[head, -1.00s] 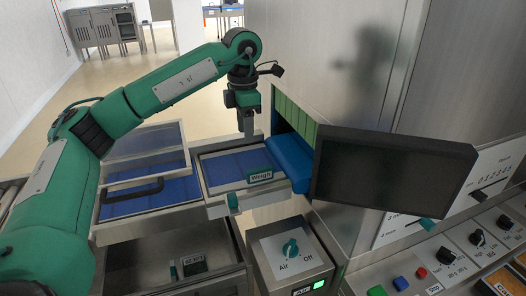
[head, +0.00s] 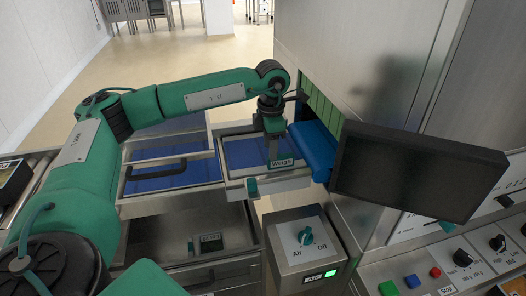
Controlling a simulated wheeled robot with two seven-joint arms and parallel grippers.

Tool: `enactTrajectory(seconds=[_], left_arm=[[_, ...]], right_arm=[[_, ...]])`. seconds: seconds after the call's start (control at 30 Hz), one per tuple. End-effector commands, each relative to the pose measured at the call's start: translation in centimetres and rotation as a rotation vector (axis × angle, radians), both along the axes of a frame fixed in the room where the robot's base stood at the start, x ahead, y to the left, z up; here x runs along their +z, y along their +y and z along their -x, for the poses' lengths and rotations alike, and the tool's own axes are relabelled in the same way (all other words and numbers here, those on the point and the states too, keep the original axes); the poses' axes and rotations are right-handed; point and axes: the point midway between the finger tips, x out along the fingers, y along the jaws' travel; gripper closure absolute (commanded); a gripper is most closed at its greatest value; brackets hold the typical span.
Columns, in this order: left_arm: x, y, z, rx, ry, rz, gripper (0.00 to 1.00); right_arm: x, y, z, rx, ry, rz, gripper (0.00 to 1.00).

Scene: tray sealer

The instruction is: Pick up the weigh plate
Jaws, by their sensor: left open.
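My left gripper (head: 272,160) hangs down over that section, beside the left end of the sign. Its jaws are open, and I cannot tell whether a finger touches the sign. My right gripper does not show.
A dark monitor (head: 415,172) stands close on the right. A blue roller (head: 314,150) lies just right of the sign. A clear lidded tray with a black handle (head: 155,168) is on the left. An Air/Off switch box (head: 306,250) stands in front.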

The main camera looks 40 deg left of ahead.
Motion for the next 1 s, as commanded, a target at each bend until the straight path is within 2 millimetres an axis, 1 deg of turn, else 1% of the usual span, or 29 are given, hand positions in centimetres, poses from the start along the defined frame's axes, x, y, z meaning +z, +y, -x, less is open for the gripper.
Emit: enactTrajectory(seconds=[0.03, 0.1, 0.2, 0.3, 0.43, 0.47, 0.6, 0.67, 1.0], left_arm=[[-0.5, 0.1, 0.1, 0.000, 0.002, -0.001, 0.56], [-1.5, 0.1, 0.1, 0.001, 0.002, -0.001, 0.56], [-2.2, 0.1, 0.1, 0.001, 0.001, 0.001, 0.56], [-2.4, 0.1, 0.0, 0.001, 0.000, 0.000, 0.56], [-2.4, 0.1, 0.0, 0.001, 0.000, 0.000, 0.56], [-2.4, 0.1, 0.0, 0.001, 0.000, 0.000, 0.60], [-2.4, 0.1, 0.0, 0.001, -0.001, 0.001, 0.88], [-2.4, 0.1, 0.0, 0.001, -0.001, 0.001, 1.00], [-2.3, 0.1, 0.0, 0.001, -0.002, 0.001, 1.00]], right_arm=[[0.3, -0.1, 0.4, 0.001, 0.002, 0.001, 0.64], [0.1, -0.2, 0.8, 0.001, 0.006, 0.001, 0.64], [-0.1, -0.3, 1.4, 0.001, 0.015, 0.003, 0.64], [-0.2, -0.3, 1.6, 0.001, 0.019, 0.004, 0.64], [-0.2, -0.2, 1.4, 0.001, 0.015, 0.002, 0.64], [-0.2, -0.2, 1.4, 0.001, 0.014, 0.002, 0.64], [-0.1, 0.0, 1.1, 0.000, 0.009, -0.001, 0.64], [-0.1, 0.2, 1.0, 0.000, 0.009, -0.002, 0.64], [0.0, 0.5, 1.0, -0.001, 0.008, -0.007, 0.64]])
